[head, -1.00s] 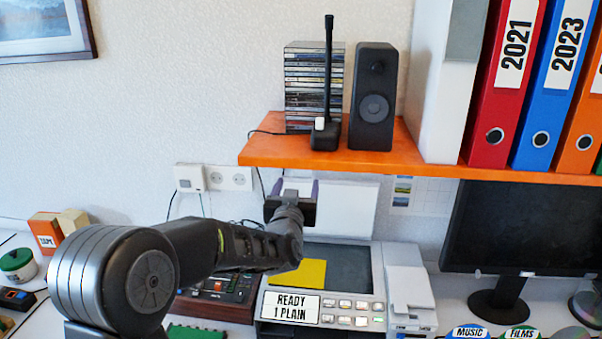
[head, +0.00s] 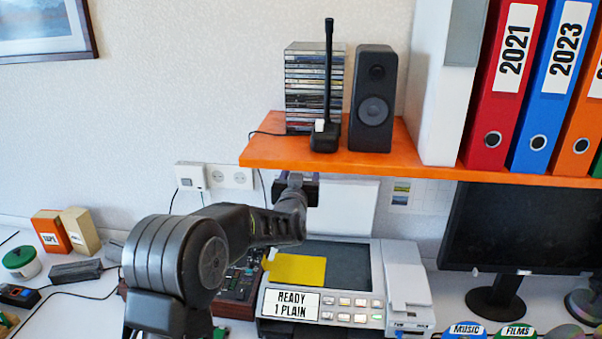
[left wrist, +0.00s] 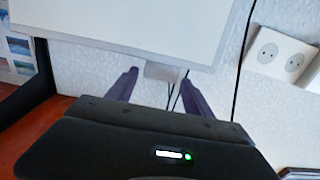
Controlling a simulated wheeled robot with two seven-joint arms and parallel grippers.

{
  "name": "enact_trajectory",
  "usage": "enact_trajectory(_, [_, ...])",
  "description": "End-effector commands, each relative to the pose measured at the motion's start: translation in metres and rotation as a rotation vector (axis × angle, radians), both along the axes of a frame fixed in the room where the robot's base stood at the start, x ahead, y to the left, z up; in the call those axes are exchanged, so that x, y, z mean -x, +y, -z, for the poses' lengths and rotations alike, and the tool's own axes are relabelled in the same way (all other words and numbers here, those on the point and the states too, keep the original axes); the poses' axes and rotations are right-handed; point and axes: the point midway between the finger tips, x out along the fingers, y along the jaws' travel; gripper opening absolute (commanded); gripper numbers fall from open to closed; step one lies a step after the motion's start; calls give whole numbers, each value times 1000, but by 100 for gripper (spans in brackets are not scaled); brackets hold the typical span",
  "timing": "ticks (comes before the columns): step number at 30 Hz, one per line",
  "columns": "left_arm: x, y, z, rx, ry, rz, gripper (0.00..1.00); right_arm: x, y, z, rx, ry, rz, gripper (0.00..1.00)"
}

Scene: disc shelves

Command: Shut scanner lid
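The scanner (head: 386,315) stands on the desk, its dark glass (head: 352,268) uncovered and a yellow sheet (head: 297,269) lying on it. Its white lid (head: 350,205) stands raised behind the glass, partly hidden by my left gripper (head: 297,185). In the left wrist view the lid (left wrist: 150,22) fills the upper part, with a small grey tab (left wrist: 163,71) at its edge. My left gripper's two purple fingers (left wrist: 159,74) are spread on either side of that tab; contact is unclear. My right gripper is not in view.
An orange shelf (head: 290,155) with a speaker (head: 373,100), a stack of discs (head: 304,85) and binders hangs above the scanner. A monitor (head: 520,225) stands at right. A control box (head: 236,290) is left of the scanner, under my left arm.

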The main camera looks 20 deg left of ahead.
Motion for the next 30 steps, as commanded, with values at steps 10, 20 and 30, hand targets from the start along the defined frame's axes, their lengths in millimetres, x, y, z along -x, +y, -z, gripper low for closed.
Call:
enact_trajectory(10, [0,0,0,0,0,0,31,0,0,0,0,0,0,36])
enact_trajectory(20, [0,0,0,0,0,0,4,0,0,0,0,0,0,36])
enact_trajectory(30, [0,0,0,0,0,0,0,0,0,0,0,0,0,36])
